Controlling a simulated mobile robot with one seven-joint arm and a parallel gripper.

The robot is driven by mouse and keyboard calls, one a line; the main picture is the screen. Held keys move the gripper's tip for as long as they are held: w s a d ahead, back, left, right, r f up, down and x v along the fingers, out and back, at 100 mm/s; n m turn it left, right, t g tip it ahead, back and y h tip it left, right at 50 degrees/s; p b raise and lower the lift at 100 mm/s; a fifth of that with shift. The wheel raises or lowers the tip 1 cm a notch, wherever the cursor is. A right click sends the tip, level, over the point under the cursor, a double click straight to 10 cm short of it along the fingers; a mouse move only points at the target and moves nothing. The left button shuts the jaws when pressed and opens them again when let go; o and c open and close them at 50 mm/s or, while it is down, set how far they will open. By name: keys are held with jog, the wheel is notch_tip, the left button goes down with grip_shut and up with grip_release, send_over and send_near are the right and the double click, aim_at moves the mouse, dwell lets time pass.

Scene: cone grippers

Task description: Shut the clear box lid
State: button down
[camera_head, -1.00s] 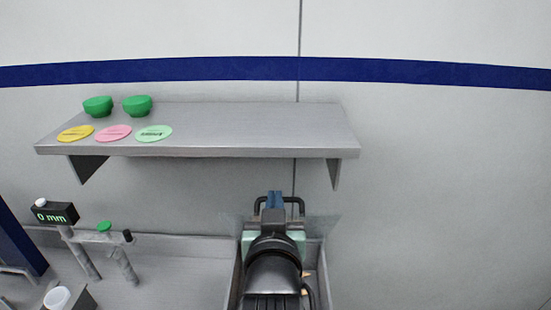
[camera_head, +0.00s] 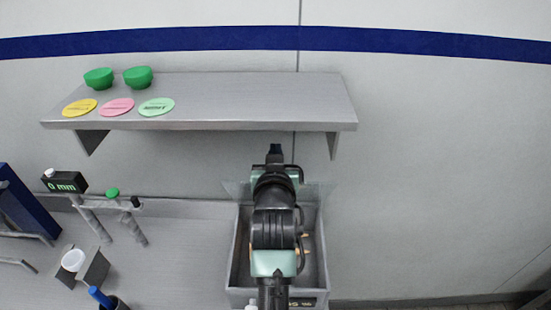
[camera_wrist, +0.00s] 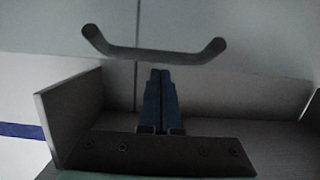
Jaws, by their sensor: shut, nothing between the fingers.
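The grey open-topped box (camera_head: 322,262) stands on the bench below the shelf. Its clear lid (camera_head: 232,190) is faint, raised at the back of the box near the wall, with its middle hidden behind my arm. A bar handle (camera_wrist: 155,52) with bent ends, seemingly the lid's, crosses the wrist view; part of it shows in the head view (camera_head: 296,168). My gripper (camera_head: 275,150) is above the back of the box, its blue fingers together and empty. In the wrist view the fingertips (camera_wrist: 160,74) lie close to the bar; contact cannot be told.
A metal shelf (camera_head: 220,105) with brackets juts from the wall above, holding green bowls (camera_head: 137,76) and coloured discs (camera_head: 117,107). On the bench at left are a stand with a display (camera_head: 66,182), a white cup (camera_head: 72,260) and a blue-handled item (camera_head: 100,297).

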jog(key=shift+s+f+p, duration=0.35)
jog(key=shift+s+f, duration=0.4)
jog(key=shift+s, duration=0.35)
jog(key=shift+f+b, duration=0.15)
jog(key=shift+b, duration=0.15)
